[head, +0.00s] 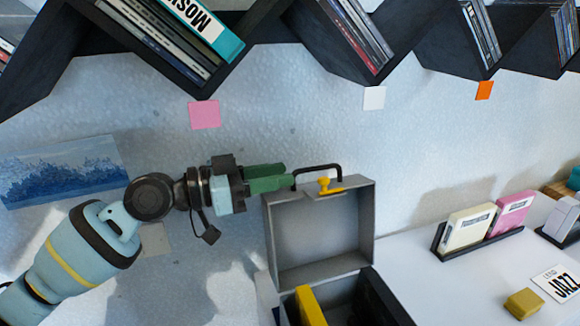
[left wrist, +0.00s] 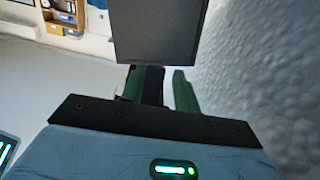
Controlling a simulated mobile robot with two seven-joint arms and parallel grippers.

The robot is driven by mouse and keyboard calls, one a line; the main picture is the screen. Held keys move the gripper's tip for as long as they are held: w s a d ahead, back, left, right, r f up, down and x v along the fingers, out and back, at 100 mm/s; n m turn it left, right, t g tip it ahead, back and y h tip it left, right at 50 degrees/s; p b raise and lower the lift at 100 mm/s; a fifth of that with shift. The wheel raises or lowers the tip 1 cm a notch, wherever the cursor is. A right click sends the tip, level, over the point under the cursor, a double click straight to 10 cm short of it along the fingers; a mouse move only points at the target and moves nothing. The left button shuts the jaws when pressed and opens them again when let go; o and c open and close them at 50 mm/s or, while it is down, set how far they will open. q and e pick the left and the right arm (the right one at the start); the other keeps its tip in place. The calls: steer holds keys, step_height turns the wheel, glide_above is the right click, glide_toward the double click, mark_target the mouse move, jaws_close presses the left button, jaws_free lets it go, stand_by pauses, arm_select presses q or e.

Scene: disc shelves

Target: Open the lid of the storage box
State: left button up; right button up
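The storage box (head: 388,303) is dark and stands at the bottom centre of the head view. Its grey lid (head: 318,238) stands raised, roughly upright, with its inside facing me. A black handle (head: 320,167) and a yellow latch (head: 325,186) are on the lid's top edge. My left gripper (head: 289,176) comes in from the left, its green fingertips at the lid's top left corner, by the handle's left end. The left wrist view shows a gap between the fingers (left wrist: 168,88), with the lid (left wrist: 158,32) just beyond; no handle shows between them. My right gripper is out of view.
A yellow item (head: 309,305) stands inside the box. Dark zigzag shelves (head: 265,22) with discs run above.

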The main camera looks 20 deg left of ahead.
arm_select(q)
steer(key=shift+x, duration=1.1)
steer(key=shift+w+d+p, duration=0.3)
steer(key=shift+d+p, duration=0.05)
steer(key=shift+d, duration=0.15)
jaws_close()
